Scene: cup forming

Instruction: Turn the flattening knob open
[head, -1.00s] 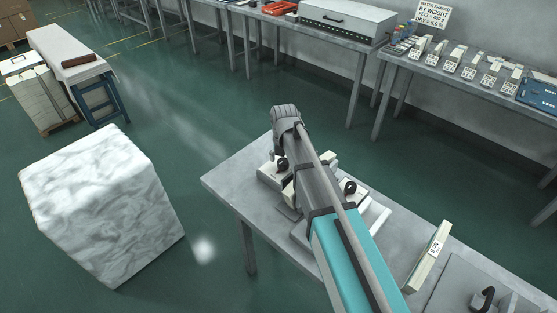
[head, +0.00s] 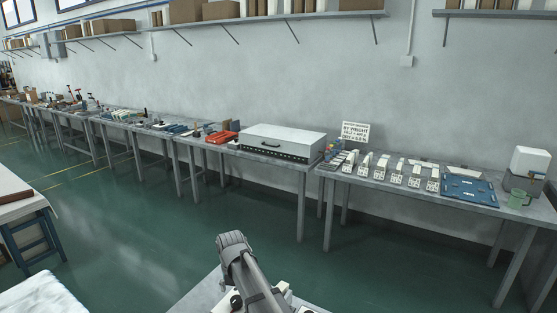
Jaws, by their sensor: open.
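My arm rises from the bottom edge, and its grey ribbed joint shows at bottom centre of the head view. My gripper itself cannot be made out; the arm or the picture edge hides it. Below the arm is a grey table (head: 204,291), mostly cut off by the bottom edge. A pale device (head: 224,308) with a dark round part (head: 236,300) shows at the arm's left, partly cut off. I cannot tell whether this dark part is the flattening knob, nor how it is turned.
A long bench against the wall holds a grey lidded box (head: 283,143), a red case (head: 222,137), small labelled blocks, a sign (head: 355,132) and a blue tray (head: 467,188). Green floor (head: 130,245) lies clear between. A white-topped table (head: 22,207) stands at left.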

